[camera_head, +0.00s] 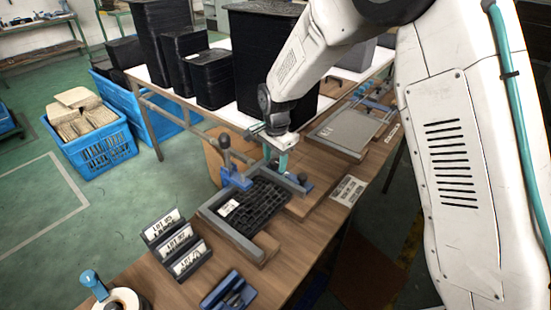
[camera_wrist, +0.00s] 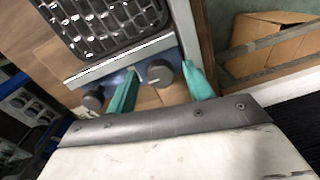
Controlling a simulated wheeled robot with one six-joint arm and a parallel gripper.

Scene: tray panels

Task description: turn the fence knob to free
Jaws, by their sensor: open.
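My gripper (camera_head: 283,160) is over the far end of the tray panel fixture, pointing down. In the wrist view its two teal fingers (camera_wrist: 160,68) are open. A round grey knob (camera_wrist: 158,74) lies between the fingertips; I see no clear contact. A second dark grey knob (camera_wrist: 92,98) is to the left, outside the fingers. Both knobs are beside a light grey fence bar (camera_wrist: 118,60) along the black tray's edge. The black gridded tray (camera_head: 262,207) lies in the grey frame (camera_head: 234,238). I cannot read the knob's setting.
A blue clamp with an upright post (camera_head: 225,158) stands left of my gripper. Label holders (camera_head: 175,242) and a blue bin (camera_head: 228,291) are nearer on the wooden bench. Another grey panel fixture (camera_head: 345,132) lies behind. Black crates (camera_head: 262,50) stand on the white table.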

